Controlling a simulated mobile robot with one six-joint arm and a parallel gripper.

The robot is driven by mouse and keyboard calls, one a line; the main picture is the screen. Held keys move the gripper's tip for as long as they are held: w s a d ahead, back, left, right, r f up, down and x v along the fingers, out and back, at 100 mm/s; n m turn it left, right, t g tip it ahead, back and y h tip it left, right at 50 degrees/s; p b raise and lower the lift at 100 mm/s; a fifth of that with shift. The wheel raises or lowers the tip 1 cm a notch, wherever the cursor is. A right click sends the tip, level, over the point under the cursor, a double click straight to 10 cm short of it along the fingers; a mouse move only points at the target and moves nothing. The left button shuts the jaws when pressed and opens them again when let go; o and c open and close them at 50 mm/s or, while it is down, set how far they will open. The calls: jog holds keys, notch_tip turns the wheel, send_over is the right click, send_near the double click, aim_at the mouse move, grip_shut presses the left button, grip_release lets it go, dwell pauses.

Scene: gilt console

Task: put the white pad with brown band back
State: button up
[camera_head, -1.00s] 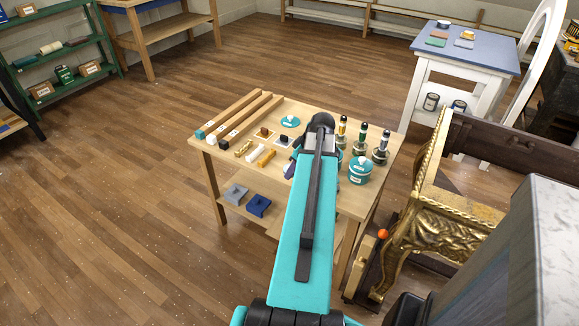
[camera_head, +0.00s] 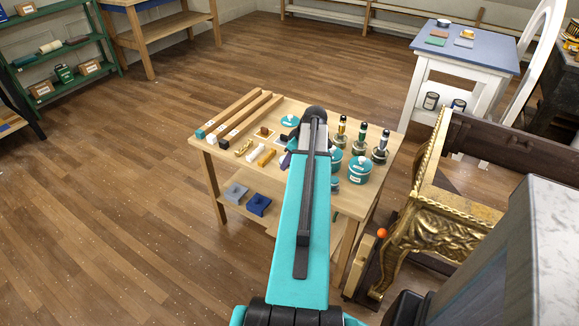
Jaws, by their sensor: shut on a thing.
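My gripper (camera_head: 291,142) is mostly hidden behind my teal arm, low over the wooden worktable (camera_head: 345,205). A small brown piece on a pale base (camera_head: 264,132) sits on the table left of the gripper. Whether the table spot directly under the gripper is bare or covered cannot be seen.
Long wooden bars (camera_head: 243,115) lie at the table's left. Small white and yellow blocks (camera_head: 266,157) lie in front of them. Teal tins (camera_head: 359,170) and upright dark-topped bottles (camera_head: 381,146) stand close right of my arm. A gilt console (camera_head: 440,225) is at the right.

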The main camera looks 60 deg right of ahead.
jog(key=shift+f+p, duration=0.3)
jog(key=shift+f, duration=1.3)
jog(key=shift+f, duration=0.15)
jog(key=o, duration=1.1)
jog(key=shift+b+v, duration=0.7)
jog(key=shift+v, duration=5.45)
jog(key=shift+w+a, duration=0.1)
jog(key=shift+w, duration=0.05)
